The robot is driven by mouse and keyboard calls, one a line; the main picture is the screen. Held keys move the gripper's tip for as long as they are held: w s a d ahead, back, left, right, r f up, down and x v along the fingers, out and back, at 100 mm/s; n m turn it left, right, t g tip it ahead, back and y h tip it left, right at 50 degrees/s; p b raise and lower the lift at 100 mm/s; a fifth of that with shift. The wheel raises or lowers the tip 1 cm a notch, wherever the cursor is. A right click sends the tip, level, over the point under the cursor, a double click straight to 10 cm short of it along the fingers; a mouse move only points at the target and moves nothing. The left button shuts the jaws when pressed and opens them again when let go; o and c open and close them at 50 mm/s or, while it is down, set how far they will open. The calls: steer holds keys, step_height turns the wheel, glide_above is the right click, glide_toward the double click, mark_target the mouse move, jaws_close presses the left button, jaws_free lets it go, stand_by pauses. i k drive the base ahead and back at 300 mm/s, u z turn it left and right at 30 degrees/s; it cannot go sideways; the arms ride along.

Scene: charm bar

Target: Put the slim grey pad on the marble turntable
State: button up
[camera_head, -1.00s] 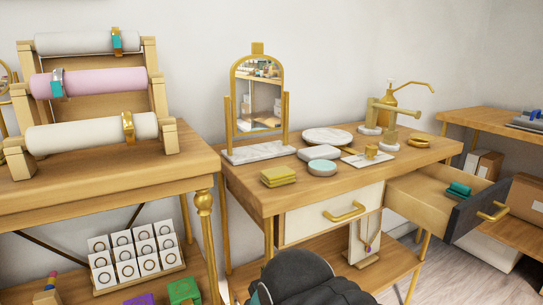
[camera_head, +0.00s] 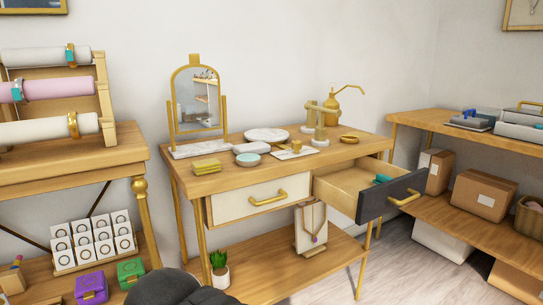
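A slim pale grey pad (camera_head: 249,148) lies flat on the middle wooden table, just behind a round dish with a pale blue top (camera_head: 248,160) that hides part of its front edge. The round marble turntable (camera_head: 266,135) stands behind the pad, slightly to its right. Its top looks bare. A dark rounded part of my arm shows at the bottom edge. My gripper's fingers are not in view.
A mirror on a marble base (camera_head: 203,150), a yellow stack (camera_head: 206,167) and a white card (camera_head: 294,153) sit around the pad. An open drawer (camera_head: 376,192) juts out at right, holding a teal item.

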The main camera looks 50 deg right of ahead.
mark_target(266, 133)
steer(key=k, duration=0.35)
steer(key=z, duration=0.85)
